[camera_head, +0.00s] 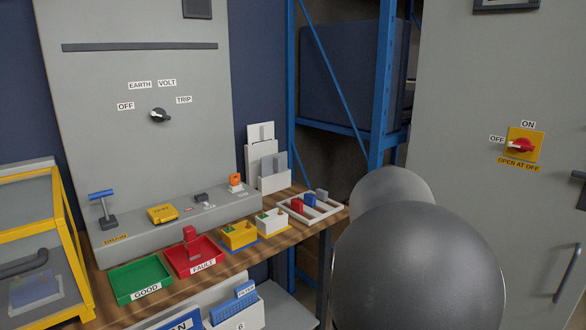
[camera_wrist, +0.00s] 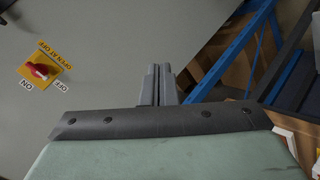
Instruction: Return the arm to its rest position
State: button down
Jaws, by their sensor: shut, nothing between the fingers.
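My gripper (camera_wrist: 158,72) shows in the wrist view, its two grey fingers side by side and shut with nothing between them. It points toward a grey cabinet front and touches nothing that I can see. In the head view my arm's rounded dark grey links (camera_head: 418,265) fill the lower right, in front of the cabinet. My gripper is hidden in that view. A red rotary switch (camera_head: 521,145) on a yellow plate sits on the cabinet door; it also shows at the left of the wrist view (camera_wrist: 39,70).
A wooden bench at left holds a green GOOD tray (camera_head: 140,286), a red FAULT tray (camera_head: 212,260) with a red block, yellow and white socket boxes (camera_head: 239,236), and a white rack (camera_head: 336,210). A blue shelf frame (camera_head: 384,80) stands behind my arm. A panel dial (camera_head: 160,115) is at left.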

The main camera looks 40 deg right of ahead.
jog(key=w+a+n+t+y+p, duration=0.1)
jog(key=w+a+y+p, duration=0.2)
jog(key=a, duration=1)
jog(key=a+n+y+p, duration=0.25)
jog(key=a+p, duration=0.25)
jog(key=a, duration=0.9)
jog(key=s+a+n+y+p, duration=0.1)
jog(key=s+a+y+p, duration=0.1)
jog(key=a, duration=0.8)
jog(key=s+a+n+g+y+p, duration=0.1)
jog(key=s+a+y+p, duration=0.2)
jog(key=s+a, duration=0.4)
jog(key=a+p, duration=0.1)
jog(key=a, duration=0.2)
jog(key=shift+s+f+g+y, duration=0.2)
jog(key=shift+s+g+y, duration=0.1)
jog(key=shift+y, duration=0.05)
